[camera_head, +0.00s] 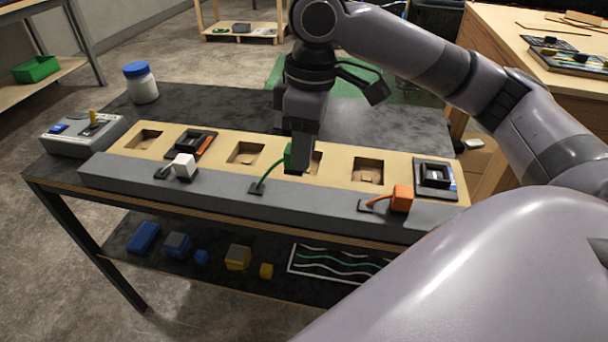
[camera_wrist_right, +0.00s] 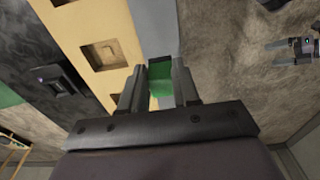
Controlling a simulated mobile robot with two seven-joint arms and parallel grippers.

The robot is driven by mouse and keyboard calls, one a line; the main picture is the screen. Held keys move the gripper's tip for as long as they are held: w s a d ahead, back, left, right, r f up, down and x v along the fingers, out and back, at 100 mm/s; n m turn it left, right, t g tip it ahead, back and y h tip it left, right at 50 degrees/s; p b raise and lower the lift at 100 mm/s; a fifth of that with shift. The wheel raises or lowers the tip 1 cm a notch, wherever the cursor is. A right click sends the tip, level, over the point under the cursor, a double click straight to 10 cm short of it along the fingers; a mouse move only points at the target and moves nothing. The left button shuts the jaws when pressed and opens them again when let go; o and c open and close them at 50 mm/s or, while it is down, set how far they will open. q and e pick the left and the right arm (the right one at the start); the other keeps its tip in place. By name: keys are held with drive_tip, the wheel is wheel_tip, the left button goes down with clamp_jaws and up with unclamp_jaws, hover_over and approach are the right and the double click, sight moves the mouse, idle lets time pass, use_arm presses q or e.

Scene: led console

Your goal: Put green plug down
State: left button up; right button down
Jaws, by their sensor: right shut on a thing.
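My right gripper (camera_head: 302,160) hangs over the middle of the console and is shut on the green plug (camera_head: 288,155). The green plug (camera_wrist_right: 161,88) also shows between the two fingers in the wrist view. In the head view the gripper hides most of the plug, and its green cable runs down to a socket (camera_head: 257,188) on the grey front ledge (camera_head: 225,188). I cannot tell whether the plug touches the panel. The white plug (camera_head: 184,166) and the orange plug (camera_head: 401,198) stand on the ledge.
The tan panel (camera_head: 275,145) has several square recesses and two black modules (camera_head: 195,142) (camera_head: 434,176). A grey switch box (camera_head: 84,133) is at left, and a blue-lidded jar (camera_head: 140,83) stands behind. Colored blocks (camera_head: 178,244) lie on the lower shelf.

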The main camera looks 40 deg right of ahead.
wheel_tip(320, 180, down, 5)
drive_tip(key=shift+r+b, duration=0.2)
drive_tip(key=shift+b, duration=0.35)
drive_tip(key=shift+f, duration=0.4)
use_arm(q)
drive_tip(key=shift+w+f, duration=0.15)
drive_tip(key=shift+w, duration=0.1)
use_arm(e)
drive_tip(key=shift+f, duration=0.1)
drive_tip(key=shift+f, duration=0.1)
drive_tip(key=c, duration=0.8)
unclamp_jaws()
use_arm(q)
drive_tip(key=shift+s+f, duration=0.1)
drive_tip(key=shift+f, duration=0.05)
